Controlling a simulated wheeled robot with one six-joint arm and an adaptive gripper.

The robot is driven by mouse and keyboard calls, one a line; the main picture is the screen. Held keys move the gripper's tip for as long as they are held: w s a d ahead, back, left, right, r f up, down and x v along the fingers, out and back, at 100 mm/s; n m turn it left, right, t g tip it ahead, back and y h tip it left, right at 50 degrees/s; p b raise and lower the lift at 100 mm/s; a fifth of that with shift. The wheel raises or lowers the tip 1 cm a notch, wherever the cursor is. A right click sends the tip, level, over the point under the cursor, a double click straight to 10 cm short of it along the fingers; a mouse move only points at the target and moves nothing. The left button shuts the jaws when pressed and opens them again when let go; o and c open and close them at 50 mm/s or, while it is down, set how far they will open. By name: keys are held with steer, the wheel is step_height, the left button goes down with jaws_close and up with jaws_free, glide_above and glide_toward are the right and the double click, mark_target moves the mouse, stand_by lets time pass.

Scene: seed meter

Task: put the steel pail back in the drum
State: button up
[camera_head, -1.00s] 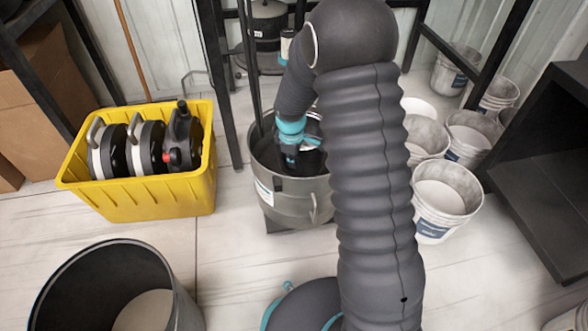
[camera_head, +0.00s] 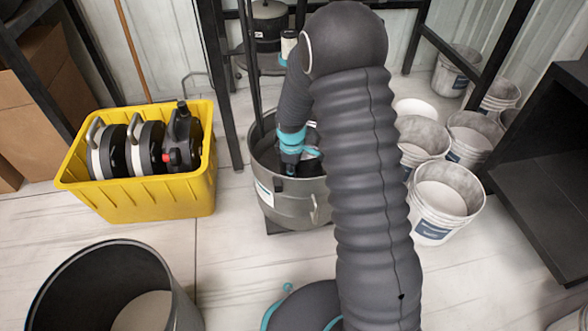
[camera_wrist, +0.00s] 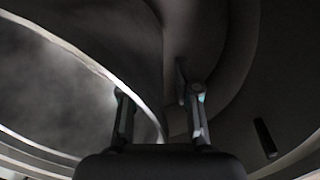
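The large grey metal drum (camera_head: 290,205) stands on a dark base left of my arm, with a label and a side handle. My gripper (camera_head: 288,174) reaches down inside it, and its fingertips are hidden there in the head view. In the wrist view a bright curved rim (camera_wrist: 82,58) with a smoky grey inside, apparently the steel pail, fills the left. My gripper's two fingers (camera_wrist: 160,105) stand well apart, one on each side of that rim, with a visible gap on the right side. I cannot tell whether either finger touches the wall.
A yellow crate (camera_head: 150,203) with reels stands left of the drum. An open dark bin (camera_head: 62,287) is at lower left. Several white buckets (camera_head: 435,225) stand right of my arm. Black rack posts (camera_head: 214,80) rise behind, and a dark shelf unit (camera_head: 535,150) is far right.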

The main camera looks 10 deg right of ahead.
step_height(320, 180, up, 12)
steer(key=s+r+p, duration=0.1)
steer(key=p, duration=0.1)
steer(key=s+d+r+m+t, duration=0.2)
steer(key=s+r+m, duration=0.4)
steer(key=s+r, duration=0.75)
steer(key=s+d+r+m+t, duration=0.1)
steer(key=s+r+m, duration=0.5)
steer(key=s, duration=0.8)
steer(key=shift+s+d+r+t+y, duration=0.2)
steer(key=shift+s+r+t+y, duration=0.15)
steer(key=shift+t, duration=0.45)
